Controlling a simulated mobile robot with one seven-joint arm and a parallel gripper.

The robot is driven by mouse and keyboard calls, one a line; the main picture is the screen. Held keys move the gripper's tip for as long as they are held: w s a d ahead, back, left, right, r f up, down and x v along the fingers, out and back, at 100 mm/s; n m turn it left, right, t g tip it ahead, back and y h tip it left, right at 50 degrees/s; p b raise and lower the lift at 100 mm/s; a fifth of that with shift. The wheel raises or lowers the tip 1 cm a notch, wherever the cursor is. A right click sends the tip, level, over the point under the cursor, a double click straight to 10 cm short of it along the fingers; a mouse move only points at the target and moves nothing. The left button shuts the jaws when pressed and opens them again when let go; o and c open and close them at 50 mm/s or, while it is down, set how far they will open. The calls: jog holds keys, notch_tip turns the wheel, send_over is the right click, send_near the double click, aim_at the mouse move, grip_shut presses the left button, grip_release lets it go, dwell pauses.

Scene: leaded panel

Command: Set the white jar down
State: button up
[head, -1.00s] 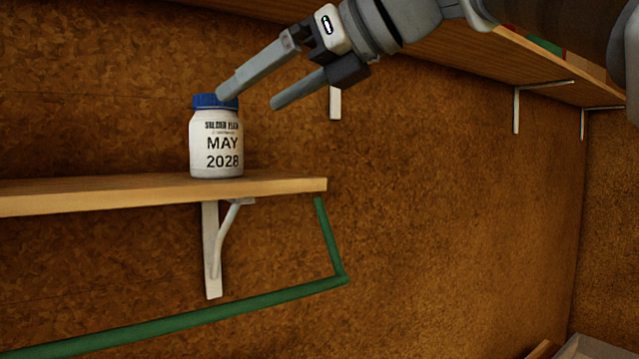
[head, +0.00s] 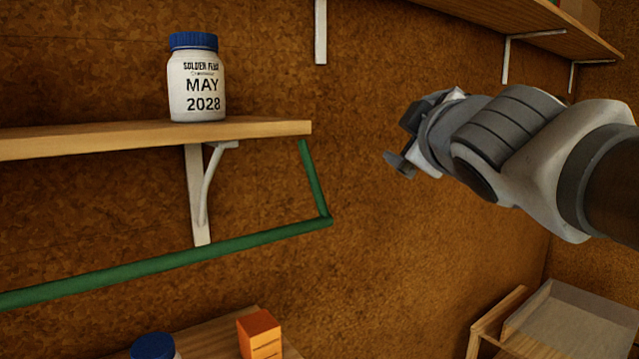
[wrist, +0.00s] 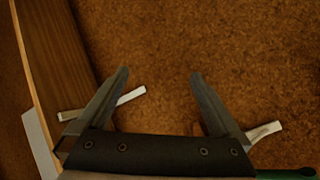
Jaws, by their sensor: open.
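The white jar (head: 197,88) with a blue lid stands upright on the wooden shelf (head: 150,136), near the shelf's right end, in the head view. Its label reads MAY 2028. My gripper (head: 395,160) is well to the right of the jar and lower than it, apart from it. In the wrist view my gripper (wrist: 158,75) shows two spread fingers with nothing between them, in front of the brown wall. The jar is not in the wrist view.
A green rail (head: 200,257) runs below the shelf. A white bracket (head: 200,195) holds the shelf. Lower down are an orange box (head: 260,335) and another blue lid (head: 153,346). A pale tray (head: 570,325) is at lower right; another shelf (head: 540,22) is at upper right.

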jog(key=s+f+m+g, duration=0.3)
jog(key=s+f, duration=0.3)
jog(key=f, duration=0.4)
jog(key=s+a+f+m+g, duration=0.1)
jog(key=s+f+m+g, duration=0.3)
jog(key=f, duration=0.7)
jog(key=s+a+f+m+g+y, duration=0.1)
jog(key=s+f+m+g, duration=0.2)
jog(key=f, duration=0.7)
jog(key=s+g, duration=0.2)
jog(key=s, duration=0.2)
jog(key=shift+s+f, duration=0.3)
jog(key=shift+s, duration=0.1)
